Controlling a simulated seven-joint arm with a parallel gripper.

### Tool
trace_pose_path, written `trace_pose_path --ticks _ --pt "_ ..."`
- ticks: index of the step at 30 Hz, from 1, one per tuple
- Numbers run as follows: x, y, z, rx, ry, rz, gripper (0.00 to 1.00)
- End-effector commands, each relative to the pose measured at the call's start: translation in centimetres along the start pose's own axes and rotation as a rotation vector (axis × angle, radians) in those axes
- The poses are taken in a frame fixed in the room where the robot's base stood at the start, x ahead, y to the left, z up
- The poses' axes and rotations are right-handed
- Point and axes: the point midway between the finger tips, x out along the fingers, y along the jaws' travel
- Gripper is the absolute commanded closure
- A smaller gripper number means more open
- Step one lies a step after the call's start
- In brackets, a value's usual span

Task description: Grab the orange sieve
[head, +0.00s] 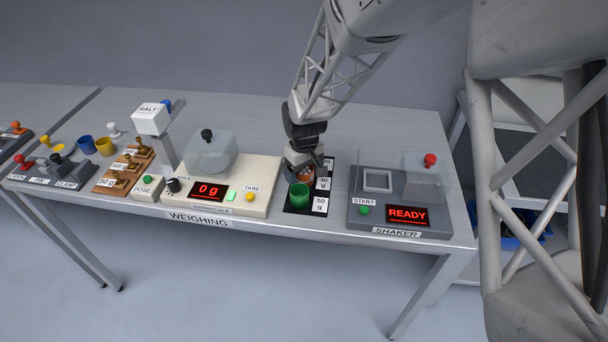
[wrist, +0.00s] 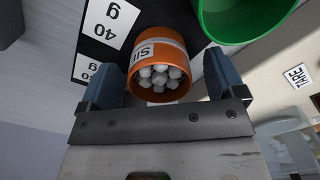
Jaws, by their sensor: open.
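An orange round container (wrist: 172,34) lies between the two fingers of my gripper (wrist: 163,64) in the wrist view. It has a white label starting with "SI" and holds several pale round balls. The fingers are open on either side of it, and I cannot tell whether they touch it. In the head view my gripper (head: 303,167) points down over the black mat, and only a little of the orange container (head: 304,174) shows below it. A green cup (head: 299,197) stands right in front of it. It also shows in the wrist view (wrist: 245,32), close to one finger.
The black mat (head: 325,160) has white weight labels. The shaker (head: 400,225), with a READY display, stands to the right. The weighing unit (head: 255,200), with a clear cover, is to the left. Further left are brass weights (head: 120,178), cups and clamps. The table's back right is bare.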

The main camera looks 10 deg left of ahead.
Motion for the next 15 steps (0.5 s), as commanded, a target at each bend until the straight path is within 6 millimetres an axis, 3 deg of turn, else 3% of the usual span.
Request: trace_pose_path --ticks 10,15 --pt "-0.02 0.01 -0.01 0.000 0.000 0.000 0.13" --pt "-0.02 0.00 -0.01 0.000 0.000 0.000 0.39"
